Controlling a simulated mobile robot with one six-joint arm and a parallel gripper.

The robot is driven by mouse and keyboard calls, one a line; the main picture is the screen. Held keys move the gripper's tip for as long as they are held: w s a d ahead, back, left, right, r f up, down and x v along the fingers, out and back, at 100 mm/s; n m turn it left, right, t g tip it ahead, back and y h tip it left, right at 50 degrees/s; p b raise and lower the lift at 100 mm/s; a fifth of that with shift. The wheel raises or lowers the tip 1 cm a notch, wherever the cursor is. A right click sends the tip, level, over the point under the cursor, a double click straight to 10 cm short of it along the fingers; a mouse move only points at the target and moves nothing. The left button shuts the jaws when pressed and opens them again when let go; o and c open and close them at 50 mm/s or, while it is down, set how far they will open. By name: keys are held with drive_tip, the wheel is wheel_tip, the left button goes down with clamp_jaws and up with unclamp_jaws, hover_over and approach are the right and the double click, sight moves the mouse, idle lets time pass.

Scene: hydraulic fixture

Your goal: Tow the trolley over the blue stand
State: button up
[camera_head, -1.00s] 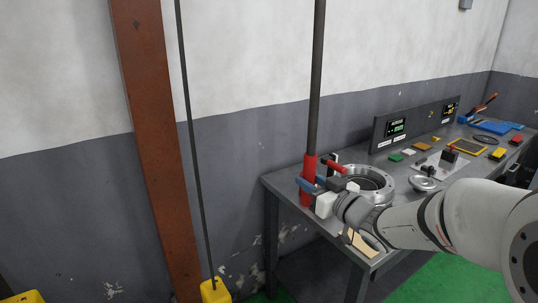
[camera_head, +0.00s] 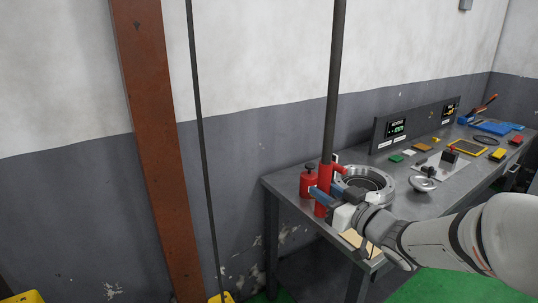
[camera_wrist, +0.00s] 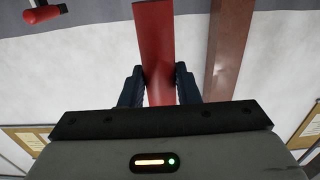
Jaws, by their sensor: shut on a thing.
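My gripper (camera_head: 326,198) is shut on the red grip (camera_head: 325,176) at the lower end of a dark upright pole (camera_head: 334,80). The wrist view shows the red grip (camera_wrist: 155,40) between my two dark fingers (camera_wrist: 160,88). The pole leans slightly and runs up out of the head view. A thin dark line (camera_head: 203,130) hangs further left, with a yellow block (camera_head: 221,298) at its lower end, mostly cut off by the frame. The trolley itself is not in view. I cannot identify a blue stand in these frames.
A grey bench (camera_head: 290,193) along the wall holds a red cylinder (camera_head: 308,184) with a black knob, a metal ring (camera_head: 378,180), a silver dome (camera_head: 423,183) and a blue item (camera_head: 495,127). A rusty column (camera_head: 153,130) stands at left. Green floor (camera_head: 425,285) shows in front.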

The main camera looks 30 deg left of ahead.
drive_tip(key=shift+v, duration=2)
drive_tip(key=o, duration=1.1)
drive_tip(key=shift+c, duration=0.2)
drive_tip(key=v, duration=0.7)
drive_tip(key=shift+s+d+b, duration=0.2)
drive_tip(key=shift+d+b, duration=0.15)
drive_tip(key=w+d+f+m+t+h, duration=0.2)
drive_tip(key=w+d+m+t+h, duration=0.3)
drive_tip(key=d+h, duration=0.45)
drive_tip(key=s+d+f+m+g+h, duration=0.1)
drive_tip(key=d+f+m+h, duration=0.15)
drive_tip(key=d, duration=0.25)
drive_tip(key=s+d+f+m+g+h, duration=0.1)
drive_tip(key=s+d+m+h, duration=0.15)
drive_tip(key=d, duration=0.25)
drive_tip(key=s+d+f+m+g, duration=0.1)
drive_tip(key=s+f+g, duration=0.2)
drive_tip(key=s, duration=0.5)
drive_tip(key=s+d+f+m+g+h, duration=0.1)
drive_tip(key=s+d+f+g, duration=0.1)
drive_tip(key=s+g, duration=0.3)
drive_tip(key=s+f, duration=0.1)
drive_tip(key=s, duration=0.2)
drive_tip(key=shift+s+d+m+g, duration=0.15)
drive_tip(key=shift+s+m+g, duration=0.15)
drive_tip(key=shift+s, duration=0.05)
